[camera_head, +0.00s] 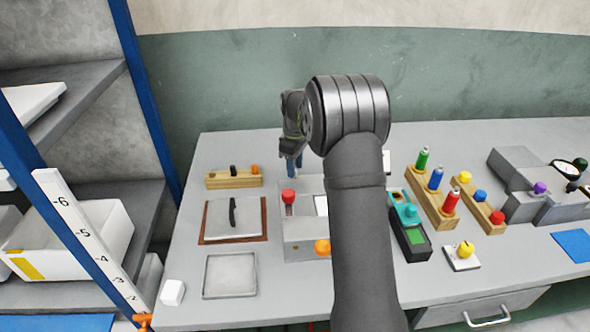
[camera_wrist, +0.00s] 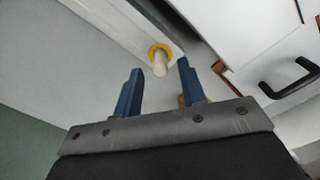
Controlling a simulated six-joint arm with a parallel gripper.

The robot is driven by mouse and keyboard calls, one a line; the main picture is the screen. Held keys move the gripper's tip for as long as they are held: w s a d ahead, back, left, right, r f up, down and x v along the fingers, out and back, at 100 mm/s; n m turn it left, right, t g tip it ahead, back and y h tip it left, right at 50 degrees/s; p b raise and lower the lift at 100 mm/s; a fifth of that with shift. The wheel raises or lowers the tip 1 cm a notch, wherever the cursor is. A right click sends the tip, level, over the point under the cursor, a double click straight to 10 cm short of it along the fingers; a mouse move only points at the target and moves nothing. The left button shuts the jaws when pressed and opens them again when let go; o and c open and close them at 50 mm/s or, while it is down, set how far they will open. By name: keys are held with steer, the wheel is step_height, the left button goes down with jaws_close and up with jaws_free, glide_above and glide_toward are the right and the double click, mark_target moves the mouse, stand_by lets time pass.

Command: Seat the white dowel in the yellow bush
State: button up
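In the wrist view, the white dowel (camera_wrist: 160,68) shows as a short pale peg. The yellow bush (camera_wrist: 160,48) is a ring around or right behind its far end; I cannot tell how deep the dowel sits. My gripper (camera_wrist: 159,70) has two blue fingers spread apart, one on each side of the dowel, with visible gaps. In the head view, my gripper (camera_head: 292,168) points down behind the grey press, near the back of the bench. I cannot make out the dowel or the bush there.
A grey press with a red knob (camera_head: 289,197) and an orange knob (camera_head: 322,247) stands in front of my gripper. A wooden rack (camera_head: 234,181) and a black-handled plate (camera_head: 233,222) lie left. A shallow grey tray (camera_head: 230,292) is at the front.

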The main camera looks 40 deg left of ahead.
step_height(320, 180, up, 10)
steer(key=shift+r, duration=0.25)
steer(key=shift+f, duration=0.1)
steer(key=shift+f, duration=4.3)
steer(key=shift+f, duration=0.1)
